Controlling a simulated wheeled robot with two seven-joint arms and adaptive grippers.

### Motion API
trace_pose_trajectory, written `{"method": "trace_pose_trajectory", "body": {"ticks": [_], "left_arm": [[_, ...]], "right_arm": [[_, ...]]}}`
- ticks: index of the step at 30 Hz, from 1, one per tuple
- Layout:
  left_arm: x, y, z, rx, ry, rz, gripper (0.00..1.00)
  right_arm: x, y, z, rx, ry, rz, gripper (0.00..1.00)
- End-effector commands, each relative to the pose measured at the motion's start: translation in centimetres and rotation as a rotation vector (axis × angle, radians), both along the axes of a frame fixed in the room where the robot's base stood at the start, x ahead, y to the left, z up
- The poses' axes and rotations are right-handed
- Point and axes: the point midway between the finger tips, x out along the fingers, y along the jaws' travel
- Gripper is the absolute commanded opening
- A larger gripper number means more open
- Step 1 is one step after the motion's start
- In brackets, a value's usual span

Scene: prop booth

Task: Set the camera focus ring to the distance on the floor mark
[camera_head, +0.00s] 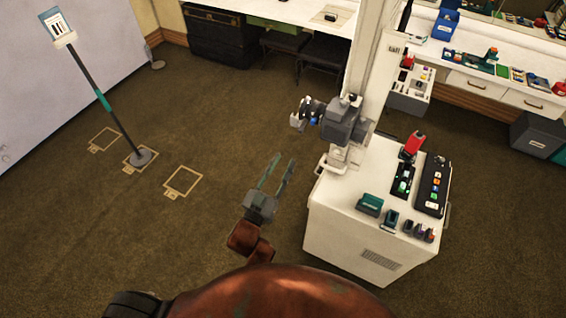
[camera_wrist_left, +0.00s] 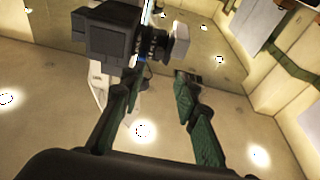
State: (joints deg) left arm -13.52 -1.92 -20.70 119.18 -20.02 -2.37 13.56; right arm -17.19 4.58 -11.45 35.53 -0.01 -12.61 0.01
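The camera (camera_head: 341,121) is a dark grey box on a white column-like stand, its lens (camera_head: 303,115) pointing left. In the left wrist view the camera (camera_wrist_left: 108,32) hangs at the upper left, with its lens and focus ring (camera_wrist_left: 154,44) facing right. My left gripper (camera_head: 278,172) is open and empty, below and left of the lens and apart from it. Its green fingers (camera_wrist_left: 155,100) stand apart in the left wrist view. The floor marks are tan taped outlines; the middle mark (camera_head: 131,163) holds the base of a sign stand (camera_head: 103,101). Ring numbers are too small to read. My right gripper is not visible.
A white cabinet (camera_head: 340,235) stands under the camera with several small devices and a red item (camera_head: 413,143) on top. Another floor mark (camera_head: 184,181) lies right of the stand. A counter and shelves line the back. Open carpet lies left of the cabinet.

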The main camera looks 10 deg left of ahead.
Motion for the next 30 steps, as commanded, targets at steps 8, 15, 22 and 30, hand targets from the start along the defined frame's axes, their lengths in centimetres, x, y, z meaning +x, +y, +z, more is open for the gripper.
{"method": "trace_pose_trajectory", "body": {"ticks": [8, 15, 22, 30], "left_arm": [[0.4, -0.7, -1.2, -0.377, 0.036, -0.16, 0.1], [1.3, -1.3, -3.4, -1.321, 0.21, -0.581, 0.0], [2.7, -1.0, -6.4, -2.203, 0.465, -0.955, 0.0], [3.9, -0.7, -8.7, -2.779, 0.658, -1.165, 0.0]], "right_arm": [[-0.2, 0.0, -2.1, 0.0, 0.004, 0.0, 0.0], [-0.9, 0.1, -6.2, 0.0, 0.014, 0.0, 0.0], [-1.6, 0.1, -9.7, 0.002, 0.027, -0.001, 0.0], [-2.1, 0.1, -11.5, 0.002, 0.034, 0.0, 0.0]]}}
